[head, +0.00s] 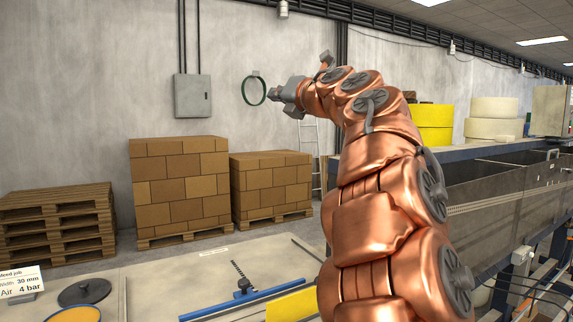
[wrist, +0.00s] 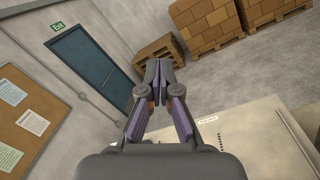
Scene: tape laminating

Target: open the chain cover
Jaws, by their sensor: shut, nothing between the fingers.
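My gripper (head: 280,92) is raised at the end of my arm, pointing left in front of the grey wall. Its fingers are closed together and empty, which also shows in the wrist view (wrist: 158,68). At the right of the head view is a long grey machine (head: 470,190) with a metal side panel and a small handle (head: 553,154) near its top. A chain-like strip runs along its side. I cannot tell for sure which part is the chain cover. My arm hides part of the machine, and my gripper is well apart from it.
A green ring (head: 254,90) appears beside the gripper tip, against the wall. Boxes on pallets (head: 180,185) stand at the back. A pale table (head: 165,280) with a blue bar (head: 240,296) lies in front. Yellow and cream rolls (head: 432,122) sit above the machine.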

